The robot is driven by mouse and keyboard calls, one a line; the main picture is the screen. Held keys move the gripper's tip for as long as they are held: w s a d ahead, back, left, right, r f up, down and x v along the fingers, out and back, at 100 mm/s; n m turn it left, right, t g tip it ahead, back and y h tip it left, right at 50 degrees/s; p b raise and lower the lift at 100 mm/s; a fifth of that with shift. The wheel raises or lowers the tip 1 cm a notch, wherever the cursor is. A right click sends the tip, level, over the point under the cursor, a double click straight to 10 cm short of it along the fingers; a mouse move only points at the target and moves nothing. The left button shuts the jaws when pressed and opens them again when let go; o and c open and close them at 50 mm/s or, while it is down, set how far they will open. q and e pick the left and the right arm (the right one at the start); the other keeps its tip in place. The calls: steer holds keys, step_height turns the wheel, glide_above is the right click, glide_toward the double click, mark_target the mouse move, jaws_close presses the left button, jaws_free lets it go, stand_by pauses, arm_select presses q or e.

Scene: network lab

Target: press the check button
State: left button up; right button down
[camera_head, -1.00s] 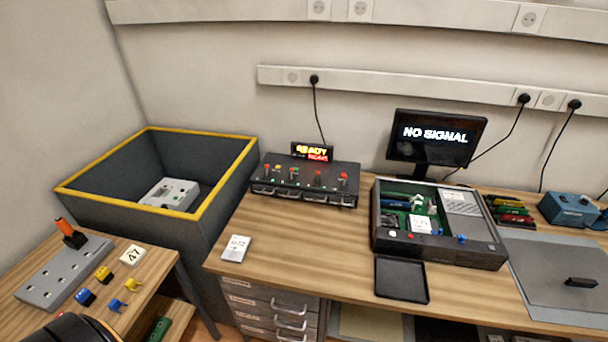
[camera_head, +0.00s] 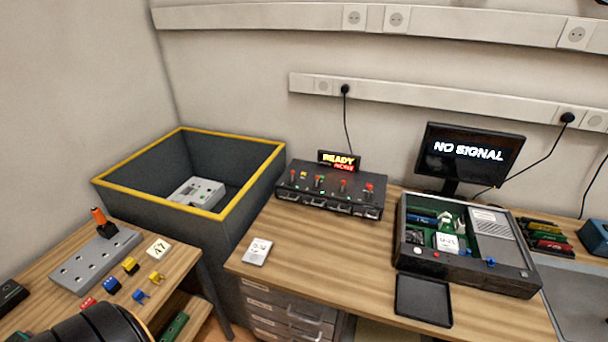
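No label reading "check" is legible, so I cannot tell which button is the check button. An open black device (camera_head: 519,282) on the bench has a white button (camera_head: 418,251), a red button (camera_head: 436,254) and a blue part (camera_head: 491,262) along its front; green boards and a white labelled module (camera_head: 447,243) sit inside. A black panel (camera_head: 330,196) with several red and green switches stands further left, under a small display (camera_head: 339,160) reading "READY". A monitor (camera_head: 470,152) reads "NO SIGNAL". Neither of my grippers shows; a dark rounded part of mine is at the bottom left.
A deep grey bin with a yellow rim (camera_head: 235,189) holds a grey device (camera_head: 197,191). The side table at left carries a grey socket block (camera_head: 75,275) and small coloured connectors. An empty black tray (camera_head: 424,300) lies before the open device. The bench middle is mostly clear.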

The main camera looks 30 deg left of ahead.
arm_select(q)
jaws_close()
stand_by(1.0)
